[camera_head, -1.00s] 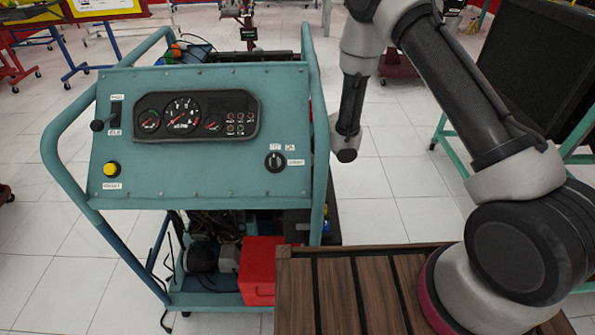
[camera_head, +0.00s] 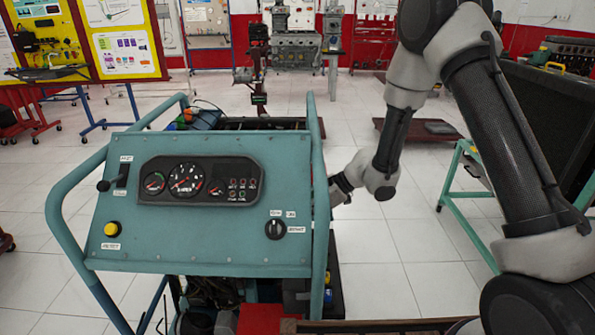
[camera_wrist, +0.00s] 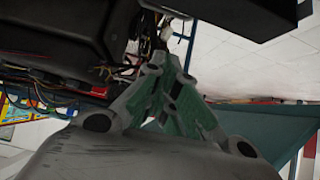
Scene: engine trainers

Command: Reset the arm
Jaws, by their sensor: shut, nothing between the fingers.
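My arm reaches down from the upper right in the head view. Its end, my gripper (camera_head: 336,192), is just right of the teal engine trainer's control panel (camera_head: 205,245), and its far part is hidden behind the trainer's right frame post (camera_head: 319,190). In the wrist view my gripper (camera_wrist: 172,62) shows with its grey and green fingers together, with nothing between them. Behind the fingers are dark engine parts and wiring (camera_wrist: 125,65). The teal panel's back (camera_wrist: 265,125) appears at the lower right.
A brown slatted surface (camera_head: 370,325) and a red box (camera_head: 262,320) are at the bottom. A teal stand (camera_head: 455,195) with a dark panel is at the right. Poster boards (camera_head: 120,40) and other trainers stand at the back. Tiled floor (camera_head: 400,240) is open between.

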